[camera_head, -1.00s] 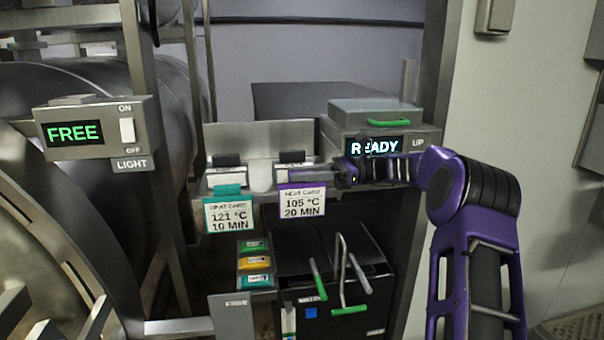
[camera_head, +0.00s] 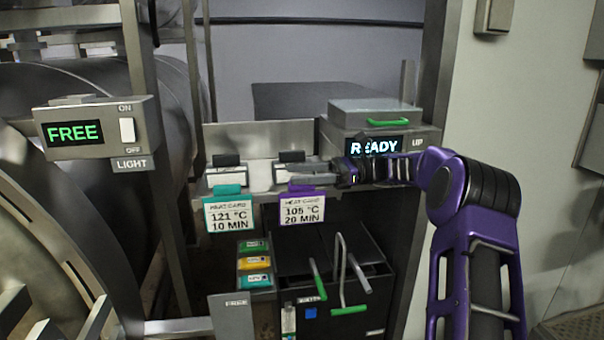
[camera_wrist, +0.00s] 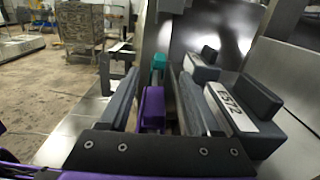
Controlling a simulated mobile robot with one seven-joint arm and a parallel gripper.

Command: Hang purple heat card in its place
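The purple heat card (camera_head: 302,209), reading 105 °C 20 MIN, hangs upright at the front of the metal ledge, below the right black-topped holder (camera_head: 291,157). My gripper (camera_head: 310,174) reaches in from the right at the card's top. In the wrist view the card's purple top (camera_wrist: 152,108) lies between my two grey fingers, with gaps on both sides, so my gripper (camera_wrist: 160,95) is open around it. Whether the card's top rests on a hook is hidden. The teal heat card (camera_head: 228,214), 121 °C 10 MIN, hangs to the left; its teal top (camera_wrist: 158,62) shows beyond.
A READY display box (camera_head: 376,118) with a green handle stands right of the ledge. Below are coloured tags (camera_head: 255,262) and a black bin (camera_head: 335,290) with green-handled levers. A FREE light panel (camera_head: 97,133) is at left. A labelled block (camera_wrist: 235,108) sits beside my right finger.

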